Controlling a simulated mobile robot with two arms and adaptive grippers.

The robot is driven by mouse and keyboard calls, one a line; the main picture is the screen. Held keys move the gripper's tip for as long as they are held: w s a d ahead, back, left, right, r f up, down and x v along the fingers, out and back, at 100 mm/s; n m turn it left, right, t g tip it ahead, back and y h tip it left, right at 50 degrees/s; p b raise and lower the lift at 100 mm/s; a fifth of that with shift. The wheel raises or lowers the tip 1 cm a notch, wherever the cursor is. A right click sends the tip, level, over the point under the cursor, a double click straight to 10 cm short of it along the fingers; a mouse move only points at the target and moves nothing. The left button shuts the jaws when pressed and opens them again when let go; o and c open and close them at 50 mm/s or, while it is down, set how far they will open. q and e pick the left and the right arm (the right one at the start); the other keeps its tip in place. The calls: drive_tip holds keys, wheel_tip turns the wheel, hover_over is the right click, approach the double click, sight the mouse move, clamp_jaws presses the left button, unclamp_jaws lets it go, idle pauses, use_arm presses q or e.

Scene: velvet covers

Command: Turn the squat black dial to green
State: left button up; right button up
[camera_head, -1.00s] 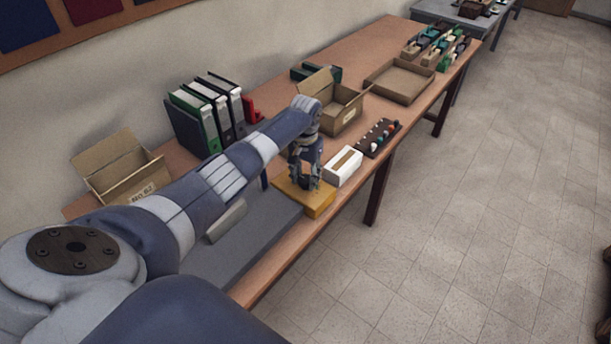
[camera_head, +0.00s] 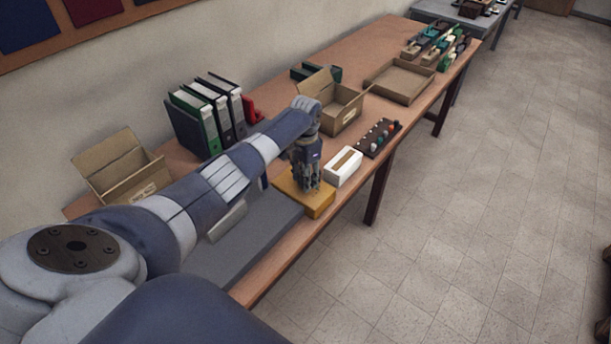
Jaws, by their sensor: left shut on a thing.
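My left gripper (camera_head: 305,187) points down onto the top of a yellow-orange box (camera_head: 319,206) near the front edge of the table. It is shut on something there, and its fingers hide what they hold. The squat black dial cannot be made out; the gripper covers the part of the box top where it works. No green mark can be seen on the box from here. My right gripper is not in view.
A white box (camera_head: 343,167) stands just right of the yellow box. Beyond it lie a dark rack (camera_head: 378,139) with coloured knobs, an open carton (camera_head: 342,113) and a shallow tray (camera_head: 399,82). Binders (camera_head: 206,117) stand behind my arm. The floor in front is clear.

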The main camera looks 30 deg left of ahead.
use_arm(q)
drive_tip(key=m, duration=0.5)
drive_tip(key=shift+m, duration=0.3)
drive_tip(key=m+b, duration=0.1)
drive_tip(key=m, duration=0.4)
drive_tip(key=m+b, duration=0.1)
drive_tip(key=m, duration=0.4)
drive_tip(key=shift+m, duration=0.4)
drive_tip(key=m+b, duration=0.1)
drive_tip(key=m, duration=0.4)
drive_tip(key=shift+w+m, duration=0.1)
drive_tip(key=shift+m, duration=0.2)
drive_tip(key=shift+r, duration=0.1)
drive_tip(key=o, duration=1.1)
drive_tip(key=shift+c, duration=0.2)
